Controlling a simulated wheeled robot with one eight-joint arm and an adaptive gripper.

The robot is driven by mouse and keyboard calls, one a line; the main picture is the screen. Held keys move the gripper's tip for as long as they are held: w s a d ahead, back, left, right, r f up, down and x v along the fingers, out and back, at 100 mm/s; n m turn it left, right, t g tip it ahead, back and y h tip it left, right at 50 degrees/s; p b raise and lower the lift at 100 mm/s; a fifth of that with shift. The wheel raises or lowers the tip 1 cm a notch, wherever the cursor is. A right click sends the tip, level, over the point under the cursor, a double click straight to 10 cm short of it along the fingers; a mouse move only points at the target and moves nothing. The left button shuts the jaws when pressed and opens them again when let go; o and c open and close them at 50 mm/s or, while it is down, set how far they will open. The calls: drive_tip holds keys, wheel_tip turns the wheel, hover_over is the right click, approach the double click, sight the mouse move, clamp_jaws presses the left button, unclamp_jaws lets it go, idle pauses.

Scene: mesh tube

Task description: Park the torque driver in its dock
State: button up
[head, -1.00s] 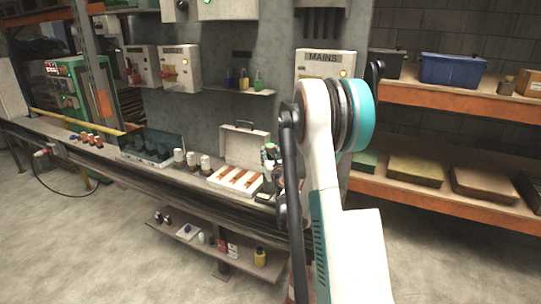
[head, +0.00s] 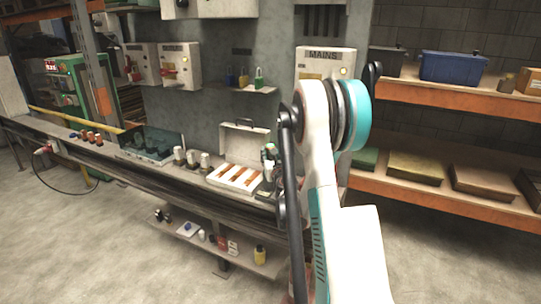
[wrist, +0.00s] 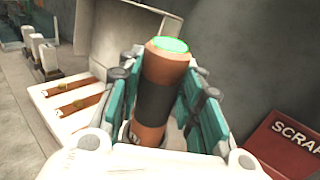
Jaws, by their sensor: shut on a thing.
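In the head view my gripper (head: 269,157) shows small beside my arm, above the bench near the open white case (head: 222,181). No dock can be made out clearly.
The case holds several copper-brown bars, and its lid (head: 244,140) stands up behind. White-topped posts (head: 192,158) and a dark green box (head: 145,150) stand left along the bench. A red SCRAP bin (wrist: 287,145) is at the right in the wrist view. A wall rises behind the bench.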

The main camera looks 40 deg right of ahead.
drive_tip(key=o, duration=1.2)
drive_tip(key=shift+o, duration=0.2)
drive_tip(key=shift+s, duration=0.1)
drive_tip(key=v, duration=1.2)
